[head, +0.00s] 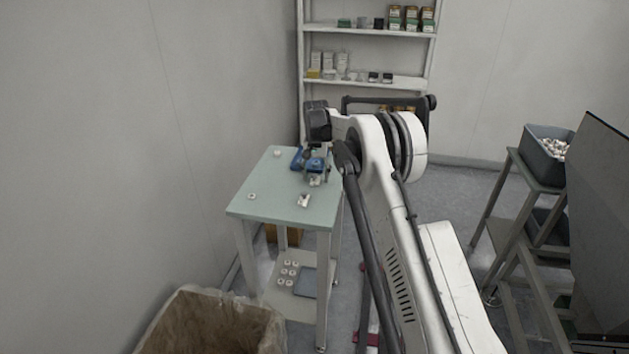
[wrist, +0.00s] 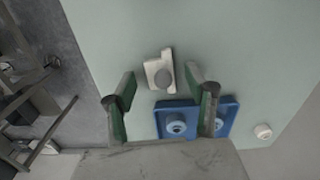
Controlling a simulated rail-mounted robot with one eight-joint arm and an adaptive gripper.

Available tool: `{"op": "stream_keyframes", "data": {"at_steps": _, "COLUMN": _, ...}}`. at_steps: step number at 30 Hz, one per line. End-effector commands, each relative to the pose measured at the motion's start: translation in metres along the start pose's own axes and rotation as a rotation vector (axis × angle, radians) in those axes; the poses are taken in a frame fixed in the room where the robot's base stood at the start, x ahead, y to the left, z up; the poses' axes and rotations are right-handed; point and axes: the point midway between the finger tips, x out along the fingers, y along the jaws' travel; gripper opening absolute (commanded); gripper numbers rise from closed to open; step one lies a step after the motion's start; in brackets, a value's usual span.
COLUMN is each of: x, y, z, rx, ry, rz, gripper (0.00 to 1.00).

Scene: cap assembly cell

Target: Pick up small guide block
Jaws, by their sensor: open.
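The block shows in the gap between the fingertips, untouched as far as I can see. In the head view my gripper (head: 316,173) is over the right side of the table, beside the blue tray (head: 297,158). Which pale piece there is the block I cannot tell for certain.
The blue tray (wrist: 228,119) with blue round parts lies close to the block, partly behind the right finger. A white cap (wrist: 263,131) lies near the table edge. In the head view a white piece (head: 304,200) and a small cap (head: 251,196) lie toward the table front.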

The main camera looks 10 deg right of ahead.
Motion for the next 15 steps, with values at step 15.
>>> {"op": "stream_keyframes", "data": {"at_steps": 15, "x": 0.0065, "y": -0.0003, "z": 0.0001, "rx": 0.000, "ry": 0.000, "rz": 0.000, "gripper": 0.19}}
